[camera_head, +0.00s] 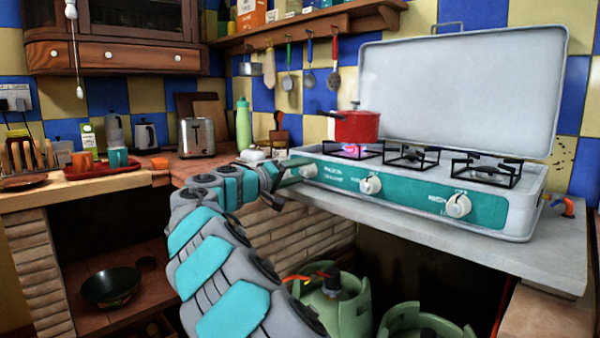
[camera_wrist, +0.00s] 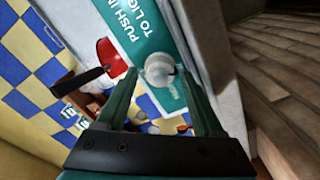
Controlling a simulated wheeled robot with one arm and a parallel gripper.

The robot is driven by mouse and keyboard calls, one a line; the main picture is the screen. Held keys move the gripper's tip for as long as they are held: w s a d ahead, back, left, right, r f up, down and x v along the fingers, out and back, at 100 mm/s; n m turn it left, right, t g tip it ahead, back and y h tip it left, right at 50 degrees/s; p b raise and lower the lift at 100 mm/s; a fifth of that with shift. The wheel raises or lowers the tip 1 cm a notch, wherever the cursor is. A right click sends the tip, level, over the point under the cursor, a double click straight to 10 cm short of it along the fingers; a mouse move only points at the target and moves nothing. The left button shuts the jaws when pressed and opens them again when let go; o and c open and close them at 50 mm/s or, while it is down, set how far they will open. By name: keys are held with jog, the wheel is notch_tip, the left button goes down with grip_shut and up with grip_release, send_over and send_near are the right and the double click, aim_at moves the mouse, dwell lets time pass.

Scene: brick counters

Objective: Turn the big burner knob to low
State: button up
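The white camping stove (camera_head: 400,175) has a teal front panel with a left knob (camera_head: 308,170), a middle knob (camera_head: 370,184) and a right knob (camera_head: 458,206). Which one is the big burner knob I cannot read. My gripper (camera_head: 284,168) is at the panel's left end, by the left knob. In the wrist view my gripper (camera_wrist: 158,75) is open, with one pale knob (camera_wrist: 159,70) between its fingertips. Gaps seem to show on both sides; contact is unclear. A flame (camera_head: 352,151) glows under the red pot (camera_head: 357,127) on the left burner.
The raised stove lid (camera_head: 460,85) stands behind the burners. Green gas bottles (camera_head: 345,305) stand below the counter. A green bottle (camera_head: 243,125) and a toaster (camera_head: 196,137) are left of the stove. In the wrist view, the pot's dark handle (camera_wrist: 78,81) shows at left.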

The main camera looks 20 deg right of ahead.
jog(key=shift+o, duration=0.2)
jog(key=v, duration=0.8)
jog(key=shift+b, duration=0.45)
jog(key=shift+d, duration=0.1)
